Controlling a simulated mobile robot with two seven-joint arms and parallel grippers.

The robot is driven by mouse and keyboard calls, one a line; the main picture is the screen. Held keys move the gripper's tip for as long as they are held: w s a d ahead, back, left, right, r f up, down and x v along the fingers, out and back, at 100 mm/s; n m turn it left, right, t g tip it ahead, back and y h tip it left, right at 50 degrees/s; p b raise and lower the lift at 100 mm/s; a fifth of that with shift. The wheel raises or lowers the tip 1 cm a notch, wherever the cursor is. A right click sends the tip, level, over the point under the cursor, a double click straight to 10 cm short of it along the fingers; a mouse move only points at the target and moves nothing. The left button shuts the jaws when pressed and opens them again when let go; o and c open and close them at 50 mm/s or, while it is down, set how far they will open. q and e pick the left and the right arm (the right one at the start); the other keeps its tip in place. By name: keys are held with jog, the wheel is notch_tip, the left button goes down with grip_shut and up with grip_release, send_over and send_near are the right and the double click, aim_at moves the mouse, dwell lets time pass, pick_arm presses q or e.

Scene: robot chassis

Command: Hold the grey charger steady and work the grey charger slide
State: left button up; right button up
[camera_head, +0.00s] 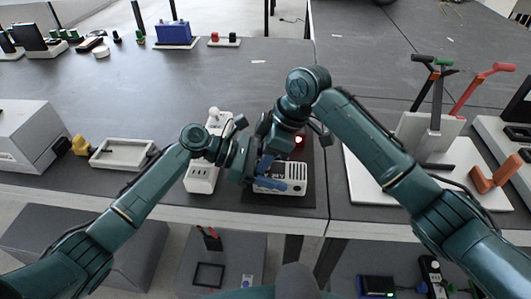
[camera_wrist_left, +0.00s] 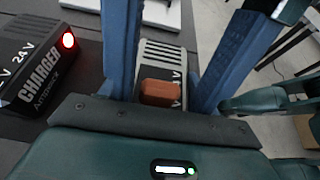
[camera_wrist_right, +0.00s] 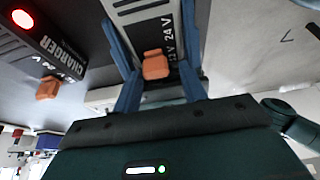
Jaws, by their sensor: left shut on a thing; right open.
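The grey charger (camera_head: 292,190) stands near the table's front edge, partly hidden by my grippers. In the left wrist view its vented grey body (camera_wrist_left: 165,55) lies between the two blue fingers of my left gripper (camera_wrist_left: 172,45), which is shut on it. Its orange slide knob (camera_wrist_left: 160,93) shows near the finger bases. My right gripper (camera_wrist_right: 150,40) is open, its fingers on either side of the orange knob (camera_wrist_right: 156,66), seen beside the 12 V and 24 V marks. I cannot tell whether they touch the knob. Both grippers crowd together in the head view.
A black charger with a lit red lamp (camera_head: 298,140) stands just behind; its own orange knob (camera_wrist_right: 47,88) shows in the right wrist view. A white socket strip (camera_head: 201,178) is at left, beside an empty grey tray (camera_head: 122,153). A white lever board (camera_head: 365,185) is at right.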

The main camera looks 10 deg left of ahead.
pick_arm(q)
jog(key=shift+s+f, duration=0.25)
jog(key=shift+f, duration=0.2)
pick_arm(e)
jog(key=shift+w+d, duration=0.2)
jog(key=v, duration=0.8)
jog(key=shift+s+a, duration=0.15)
jog(key=shift+s, duration=0.05)
pick_arm(q)
jog(key=o, duration=1.4)
jog(key=shift+w+r, duration=0.15)
jog(key=shift+r, duration=0.05)
jog(key=shift+c, duration=0.2)
jog(key=shift+r, duration=0.1)
jog(key=shift+c, duration=1.2)
jog(key=shift+w, duration=0.1)
